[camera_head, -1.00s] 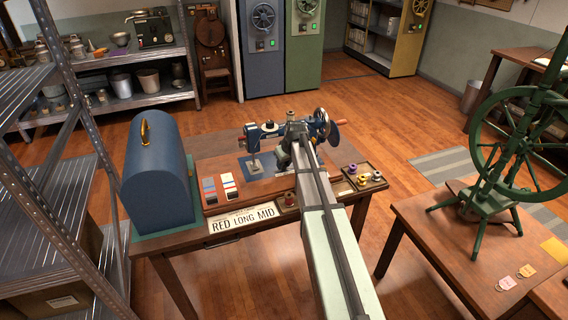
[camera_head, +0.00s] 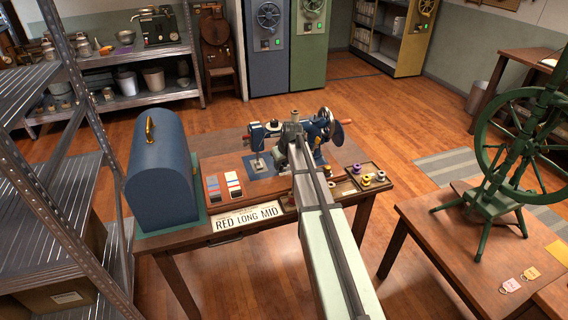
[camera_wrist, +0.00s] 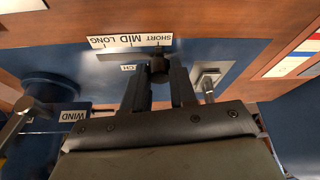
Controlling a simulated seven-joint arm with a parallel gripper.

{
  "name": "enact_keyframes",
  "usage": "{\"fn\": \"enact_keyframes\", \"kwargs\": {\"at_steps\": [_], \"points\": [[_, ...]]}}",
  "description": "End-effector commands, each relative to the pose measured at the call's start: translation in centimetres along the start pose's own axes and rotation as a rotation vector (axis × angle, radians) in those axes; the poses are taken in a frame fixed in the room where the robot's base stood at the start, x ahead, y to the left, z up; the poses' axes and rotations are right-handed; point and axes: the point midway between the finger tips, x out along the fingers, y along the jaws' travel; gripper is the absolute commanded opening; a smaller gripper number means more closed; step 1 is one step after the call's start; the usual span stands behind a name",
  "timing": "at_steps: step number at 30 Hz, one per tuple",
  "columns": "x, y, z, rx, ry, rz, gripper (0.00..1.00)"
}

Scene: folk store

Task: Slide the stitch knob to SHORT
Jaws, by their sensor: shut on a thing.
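The stitch knob (camera_wrist: 158,69) is a small dark round knob in the wrist view, on a slot plate of the blue sewing machine (camera_head: 322,127). The scale label (camera_wrist: 131,40) above it reads SHORT, MID and LONG, with the print turned. The knob stands at the SHORT end of the scale. My gripper (camera_wrist: 158,78) has one finger on each side of the knob and is shut on it. In the head view my arm hides the knob and the fingertips.
A WIND label and lever (camera_wrist: 72,115) lie at the lower left of the wrist view. A blue domed case (camera_head: 160,165), a sign reading RED LONG MID (camera_head: 246,218) and a tray of spools (camera_head: 367,180) share the table. A green spinning wheel (camera_head: 520,140) stands right.

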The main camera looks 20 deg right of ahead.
Motion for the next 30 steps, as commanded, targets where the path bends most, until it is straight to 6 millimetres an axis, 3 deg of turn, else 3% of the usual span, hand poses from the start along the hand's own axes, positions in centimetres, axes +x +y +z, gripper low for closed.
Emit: {"fn": "enact_keyframes", "kwargs": {"at_steps": [2, 3, 11, 22, 30], "points": [[0.0, -0.5, -0.1, -0.001, 0.002, -0.011, 0.00], [0.0, -0.6, -0.1, 0.000, 0.002, -0.012, 0.27], [0.0, -0.5, -0.1, 0.000, 0.002, -0.010, 0.52], [-0.7, -0.3, 0.0, 0.000, 0.002, -0.007, 0.52], [-4.6, -0.3, 0.0, 0.000, 0.004, -0.006, 0.52]]}}
